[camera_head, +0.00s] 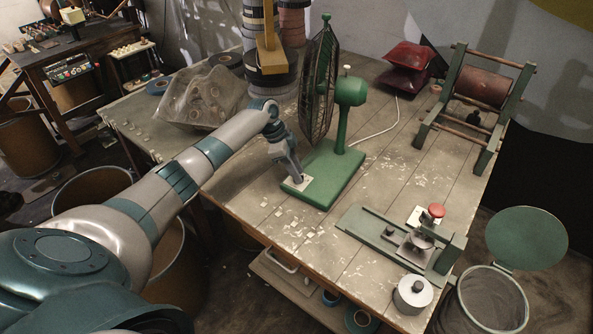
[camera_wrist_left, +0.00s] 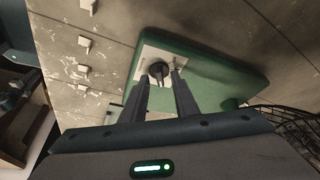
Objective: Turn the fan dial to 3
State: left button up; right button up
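The green fan (camera_head: 349,92) stands on the table with its green base (camera_head: 335,180) toward the front. A pale dial plate (camera_head: 303,185) lies on the base's near left corner. In the left wrist view the dark round dial (camera_wrist_left: 158,70) sits on this plate; its setting is too small to read. My left gripper (camera_head: 295,179) reaches down over the plate. In the left wrist view its two fingers (camera_wrist_left: 160,76) are apart, one on each side of the dial, with small gaps visible. In the head view the gripper hides the dial. My right gripper is not in view.
A clamp-like green device (camera_head: 385,245) and a metal pot (camera_head: 412,294) stand at the table's front right. A drum on a wooden frame (camera_head: 485,87) is at the back right. The fan cage rises close beside my left wrist.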

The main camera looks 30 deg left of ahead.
pick_arm(q)
jog(key=shift+a+r, duration=0.1)
jog(key=shift+r, duration=0.05)
jog(key=b+v, duration=0.4)
jog(key=v, duration=1.3)
dwell(0.4)
